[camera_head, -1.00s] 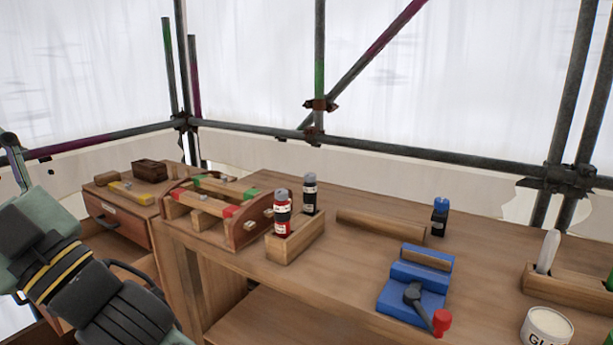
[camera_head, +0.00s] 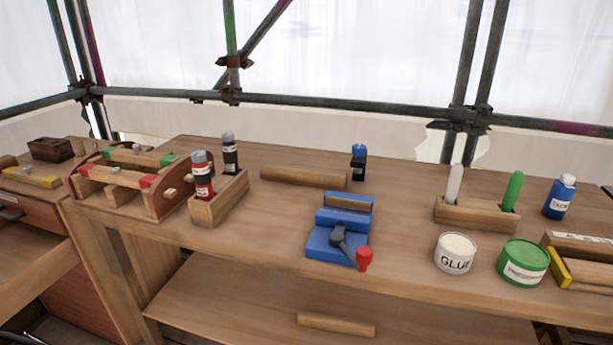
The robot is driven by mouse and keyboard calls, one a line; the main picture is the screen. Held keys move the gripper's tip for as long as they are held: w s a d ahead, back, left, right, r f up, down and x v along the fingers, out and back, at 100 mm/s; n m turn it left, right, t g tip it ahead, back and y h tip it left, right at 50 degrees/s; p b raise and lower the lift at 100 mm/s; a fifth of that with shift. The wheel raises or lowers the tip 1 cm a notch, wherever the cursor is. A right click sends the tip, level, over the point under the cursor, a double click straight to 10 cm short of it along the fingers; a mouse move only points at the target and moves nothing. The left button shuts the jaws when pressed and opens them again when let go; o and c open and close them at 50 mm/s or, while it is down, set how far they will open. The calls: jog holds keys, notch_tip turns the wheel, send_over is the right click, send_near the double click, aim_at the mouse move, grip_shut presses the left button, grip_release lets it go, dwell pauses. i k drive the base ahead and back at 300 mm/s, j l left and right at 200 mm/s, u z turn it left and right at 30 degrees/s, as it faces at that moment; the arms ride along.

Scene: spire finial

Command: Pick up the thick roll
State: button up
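A wooden roll (camera_head: 305,177) lies on its side toward the back of the workbench, behind and left of the blue clamp-like tool. Another wooden roll (camera_head: 336,325) lies on the lower shelf under the bench. I cannot tell for certain which of the two is the thick roll. Both lie free of any holder. My gripper is not in view.
The blue tool (camera_head: 340,230) with a red knob sits mid-bench. A red and a black bottle stand in a wooden holder (camera_head: 222,205), beside a wooden rack (camera_head: 160,200). At right are a glue tub (camera_head: 455,254), a green tin (camera_head: 523,262) and a marker holder (camera_head: 470,217).

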aim_at(324, 179)
jog(key=i+j+z, duration=0.15)
jog(key=i, duration=0.8)
jog(key=i+j+z, duration=0.1)
jog(key=i, duration=0.45)
